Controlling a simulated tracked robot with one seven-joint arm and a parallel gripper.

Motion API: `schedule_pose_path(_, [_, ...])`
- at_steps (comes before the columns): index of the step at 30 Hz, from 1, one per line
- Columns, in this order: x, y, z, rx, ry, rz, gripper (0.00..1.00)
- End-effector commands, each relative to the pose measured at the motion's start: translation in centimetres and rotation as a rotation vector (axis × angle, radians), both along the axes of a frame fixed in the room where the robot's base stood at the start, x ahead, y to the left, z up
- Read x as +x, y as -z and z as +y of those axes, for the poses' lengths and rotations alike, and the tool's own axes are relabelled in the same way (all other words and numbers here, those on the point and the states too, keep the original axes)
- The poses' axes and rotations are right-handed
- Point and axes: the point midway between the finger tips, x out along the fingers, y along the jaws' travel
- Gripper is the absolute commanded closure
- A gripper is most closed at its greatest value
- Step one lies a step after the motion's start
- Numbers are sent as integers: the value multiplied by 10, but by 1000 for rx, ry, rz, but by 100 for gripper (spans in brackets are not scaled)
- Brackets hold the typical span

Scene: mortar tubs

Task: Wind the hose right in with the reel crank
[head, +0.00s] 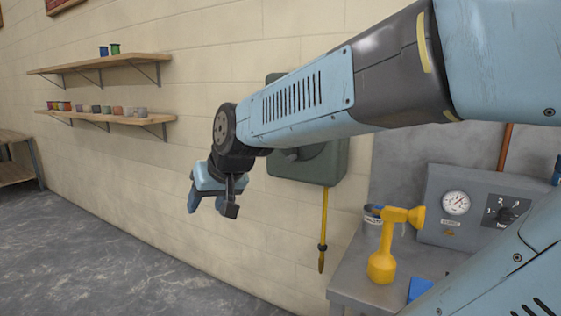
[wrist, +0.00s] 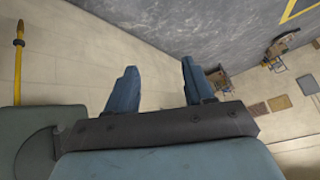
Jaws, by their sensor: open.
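The dark green hose reel (head: 322,170) is fixed to the wall, largely hidden behind my arm in the head view. Its edge also shows at the lower left of the wrist view (wrist: 22,120). A short length of yellow hose (head: 324,215) hangs straight down from it, with a dark collar and a pointed end. The hose also shows in the wrist view (wrist: 18,65). A greyish part on the reel's front, partly behind my arm, may be the crank; I cannot tell. My gripper (head: 214,205) is open and empty, left of the reel. Its fingers (wrist: 158,70) have nothing between them.
Two wooden shelves (head: 100,63) with small pots are on the wall at left. The floor (head: 90,245) at left is clear.

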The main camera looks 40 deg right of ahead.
Motion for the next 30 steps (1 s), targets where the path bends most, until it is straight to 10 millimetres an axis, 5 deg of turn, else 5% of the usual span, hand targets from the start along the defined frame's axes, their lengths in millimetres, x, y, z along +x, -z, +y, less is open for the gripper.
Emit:
schedule_pose_path(6, [87,4,-32,113,168,-137,47])
schedule_pose_path(15, [181,26,-111,125,480,-321,47])
schedule_pose_path(22, [222,49,-188,9,739,-457,47])
schedule_pose_path(30, [232,66,-272,-253,1013,-624,47])
